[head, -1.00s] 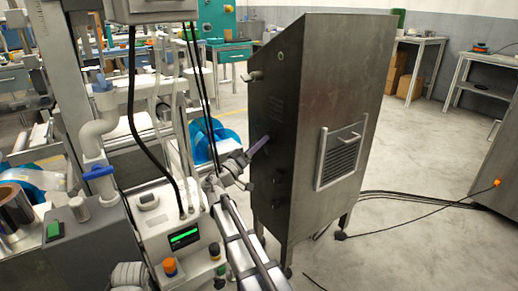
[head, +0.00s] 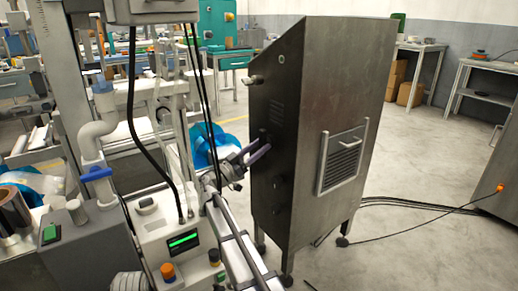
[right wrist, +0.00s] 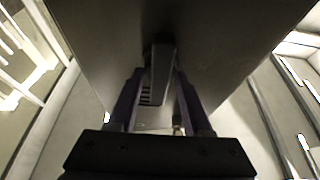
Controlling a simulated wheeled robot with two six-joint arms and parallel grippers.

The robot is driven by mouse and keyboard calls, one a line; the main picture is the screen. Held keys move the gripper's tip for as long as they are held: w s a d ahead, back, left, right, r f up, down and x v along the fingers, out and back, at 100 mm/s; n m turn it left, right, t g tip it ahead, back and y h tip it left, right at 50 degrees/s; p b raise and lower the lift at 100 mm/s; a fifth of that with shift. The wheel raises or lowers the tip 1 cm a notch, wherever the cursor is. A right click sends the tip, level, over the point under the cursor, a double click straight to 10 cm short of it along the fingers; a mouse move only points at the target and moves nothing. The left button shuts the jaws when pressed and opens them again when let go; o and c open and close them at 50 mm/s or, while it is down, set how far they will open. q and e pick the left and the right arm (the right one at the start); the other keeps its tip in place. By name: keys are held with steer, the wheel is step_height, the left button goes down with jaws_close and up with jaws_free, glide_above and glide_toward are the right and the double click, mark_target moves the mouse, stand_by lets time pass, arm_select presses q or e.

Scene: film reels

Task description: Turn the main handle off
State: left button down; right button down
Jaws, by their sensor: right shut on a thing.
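The tall metal cabinet (head: 335,85) stands at the centre of the head view, its dark side facing my right arm. My right gripper (head: 260,148) is at that side, its purple fingers touching or very near the panel. In the right wrist view my right gripper (right wrist: 159,84) has one finger on each side of a dark, bar-like handle (right wrist: 160,62) and is shut on it. The handle's mount is in shadow. In the head view the fingers largely cover the handle, so its exact angle is hard to tell. My left gripper is not in view.
A grey and white machine with a green display (head: 184,243) and hanging black cables stands close to the left of my right arm. A white knob (head: 256,80) sticks out of the cabinet above my gripper. Cables (head: 400,203) lie on the open floor to the right.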

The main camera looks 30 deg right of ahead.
stand_by(0.5)
steer(key=c, duration=0.7)
jaws_free()
step_height(320, 180, up, 10)
steer(key=p, duration=1)
steer(key=shift+f, duration=0.1)
